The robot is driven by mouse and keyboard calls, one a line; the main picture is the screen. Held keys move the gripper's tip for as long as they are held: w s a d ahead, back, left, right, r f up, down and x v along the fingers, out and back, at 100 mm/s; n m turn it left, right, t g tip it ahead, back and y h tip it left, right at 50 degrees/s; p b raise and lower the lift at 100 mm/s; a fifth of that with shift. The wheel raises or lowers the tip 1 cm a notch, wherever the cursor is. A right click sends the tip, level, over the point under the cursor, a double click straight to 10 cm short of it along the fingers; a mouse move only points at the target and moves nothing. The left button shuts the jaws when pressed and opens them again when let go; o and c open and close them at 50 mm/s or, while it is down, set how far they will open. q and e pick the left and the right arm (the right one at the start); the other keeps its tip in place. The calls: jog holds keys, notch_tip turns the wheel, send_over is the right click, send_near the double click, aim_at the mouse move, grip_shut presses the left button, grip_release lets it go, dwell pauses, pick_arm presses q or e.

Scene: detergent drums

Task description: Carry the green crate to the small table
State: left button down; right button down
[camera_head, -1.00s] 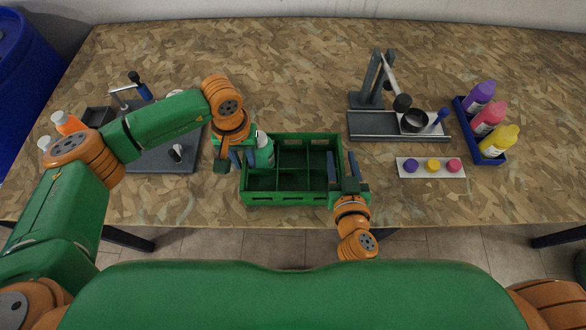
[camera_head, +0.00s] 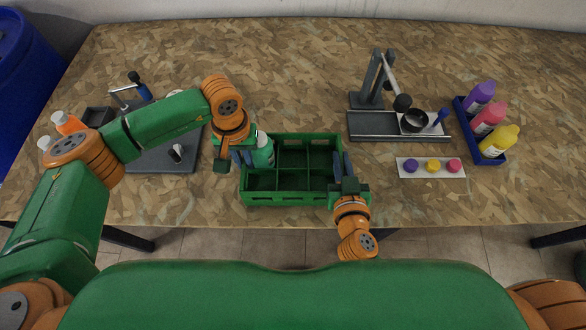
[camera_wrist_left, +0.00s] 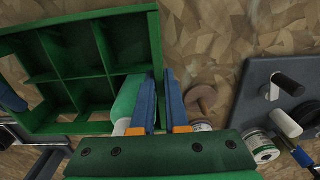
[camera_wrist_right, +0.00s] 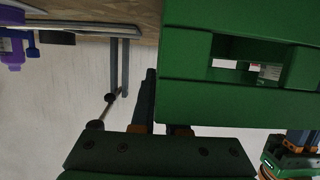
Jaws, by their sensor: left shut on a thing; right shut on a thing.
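The green crate (camera_head: 292,198) stands upright on the patterned worktable, near its front edge, and is divided into several compartments. A green bottle (camera_head: 264,154) with a white cap stands in its back left compartment. My left gripper (camera_head: 244,158) is shut on the crate's left wall; the left wrist view shows its blue fingers on either side of that wall, close by the bottle (camera_wrist_left: 125,100). My right gripper (camera_head: 342,164) is shut on the right wall. In the right wrist view the crate (camera_wrist_right: 230,100) partly hides one finger. No small table is in view.
A grey press stand (camera_head: 400,125) and a white strip with coloured caps (camera_head: 431,168) are right of the crate. A blue tray (camera_head: 491,157) holds bottles further right. A grey board (camera_head: 160,160) lies at left. The table behind the crate is clear.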

pick_arm(q)
jog(key=shift+r, duration=0.1)
pick_arm(e)
jog(key=shift+r, duration=0.15)
dwell(0.7)
